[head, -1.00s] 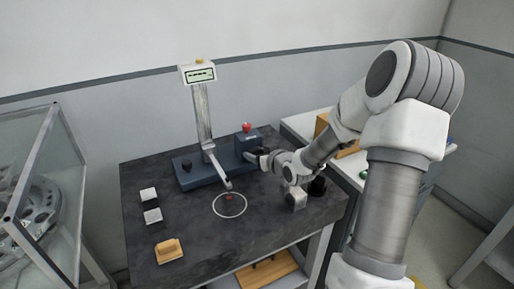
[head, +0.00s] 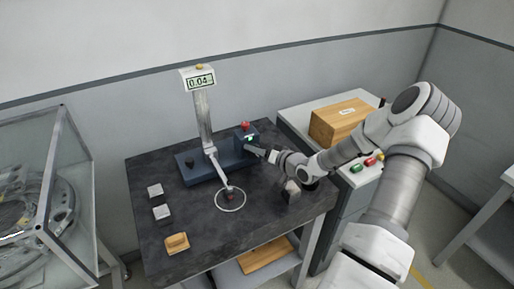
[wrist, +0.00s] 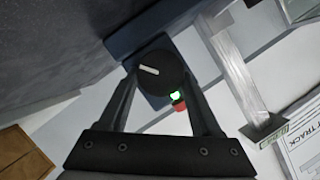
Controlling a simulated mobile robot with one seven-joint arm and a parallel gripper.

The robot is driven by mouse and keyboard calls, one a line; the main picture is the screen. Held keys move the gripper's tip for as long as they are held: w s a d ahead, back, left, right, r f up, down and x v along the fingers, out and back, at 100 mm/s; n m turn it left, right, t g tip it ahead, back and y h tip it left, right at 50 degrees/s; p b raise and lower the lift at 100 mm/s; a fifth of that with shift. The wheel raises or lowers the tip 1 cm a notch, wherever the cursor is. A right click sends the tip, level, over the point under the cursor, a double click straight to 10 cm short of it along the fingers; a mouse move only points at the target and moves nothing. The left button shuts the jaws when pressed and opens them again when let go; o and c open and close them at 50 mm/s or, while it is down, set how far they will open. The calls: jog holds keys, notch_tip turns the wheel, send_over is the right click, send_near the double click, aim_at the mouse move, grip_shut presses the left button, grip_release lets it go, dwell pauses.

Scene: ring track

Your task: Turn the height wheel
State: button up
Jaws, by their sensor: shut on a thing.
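The height wheel (wrist: 158,68) is a round black knob with a white mark, on the blue block of the gauge, in the wrist view. My gripper (wrist: 157,76) is shut on it, one finger on each side. In the head view my gripper (head: 254,151) reaches the block from the right and hides most of the wheel. The height gauge has a blue base (head: 207,174), a grey column (head: 203,120) and a display (head: 199,81) that reads about 0.04. Its slanted arm (head: 219,171) ends over a white ring (head: 230,200) on the dark table.
A green light (wrist: 175,95) glows below a red button (head: 245,126) on the block. Two pale cubes (head: 155,190) and a wooden piece (head: 177,243) stand at the left of the table. A wooden box (head: 341,121) sits on the side cabinet. A glass case (head: 50,190) stands left.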

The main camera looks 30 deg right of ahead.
dwell(0.4)
jog(key=o, duration=1.4)
jog(key=shift+c, duration=0.2)
jog(key=p+v, duration=0.1)
jog(key=v, duration=1.6)
jog(key=shift+s+r, duration=0.1)
jog(key=shift+s, duration=0.05)
